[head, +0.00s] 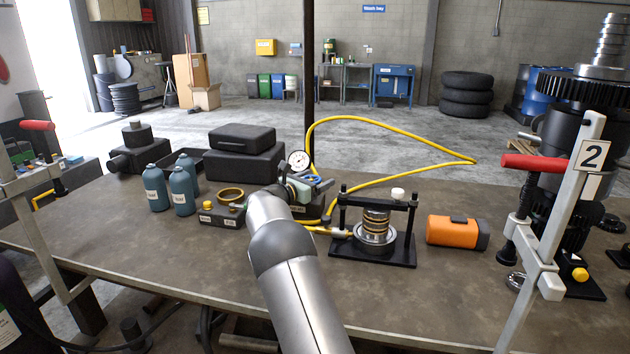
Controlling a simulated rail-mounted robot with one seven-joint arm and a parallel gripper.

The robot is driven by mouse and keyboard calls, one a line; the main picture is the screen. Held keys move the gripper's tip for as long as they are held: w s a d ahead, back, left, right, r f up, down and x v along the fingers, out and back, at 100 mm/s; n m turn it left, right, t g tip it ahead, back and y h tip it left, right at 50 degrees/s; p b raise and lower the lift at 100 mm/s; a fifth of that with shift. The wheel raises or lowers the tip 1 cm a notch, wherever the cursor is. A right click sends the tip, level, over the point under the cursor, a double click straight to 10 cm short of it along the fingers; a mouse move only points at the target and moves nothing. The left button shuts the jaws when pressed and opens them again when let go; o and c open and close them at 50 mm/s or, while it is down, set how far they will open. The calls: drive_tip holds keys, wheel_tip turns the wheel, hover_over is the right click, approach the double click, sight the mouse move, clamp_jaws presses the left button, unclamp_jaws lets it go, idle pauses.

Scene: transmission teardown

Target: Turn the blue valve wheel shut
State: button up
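The blue valve wheel (313,179) shows as a small blue piece in the head view, near the gauge and the yellow hose on the workbench. Most of it is hidden behind my gripper. My gripper (312,187) is at the end of my grey arm, right at the wheel. I cannot tell whether its fingers touch the wheel or how far apart they are. A round white pressure gauge (299,161) stands just behind and to the left of the wheel.
The yellow hose (400,127) loops up behind the wheel and across the bench. A black press fixture (374,254) and an orange case (452,231) stand to the right. Blue bottles (156,187) and a small box with a brass ring (230,195) stand to the left.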

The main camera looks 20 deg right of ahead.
drive_tip(key=b+v, duration=0.2)
drive_tip(key=v, duration=1.5)
drive_tip(key=shift+a, duration=0.15)
drive_tip(key=shift+s, duration=0.1)
